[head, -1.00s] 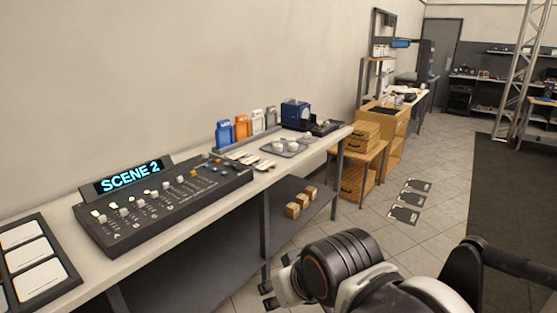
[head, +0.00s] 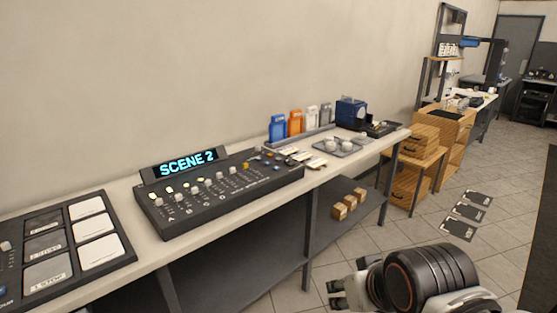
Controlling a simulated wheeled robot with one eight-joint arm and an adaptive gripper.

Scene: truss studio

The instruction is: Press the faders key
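A dark console (head: 228,192) with several faders and knobs lies on the long bench, its display (head: 184,163) reading "SCENE 2". A key panel (head: 112,266) lies to its left, cut off by the left edge. It has white keys (head: 100,252) and grey keys (head: 47,271); one grey label seems to read "1 STOP". I cannot make out a key labelled faders. My gripper (head: 336,294) is at the bottom, in front of the bench and well apart from the console and the panel. Its two dark fingertips look apart, with nothing between them.
The bench (head: 150,247) runs along the wall. A grey tray (head: 335,148) with cups, coloured packs (head: 296,122) and a blue machine (head: 351,113) stand at its far end. Small boxes (head: 345,205) sit on the lower shelf. Floor at the right is open, with several dark plates (head: 467,212).

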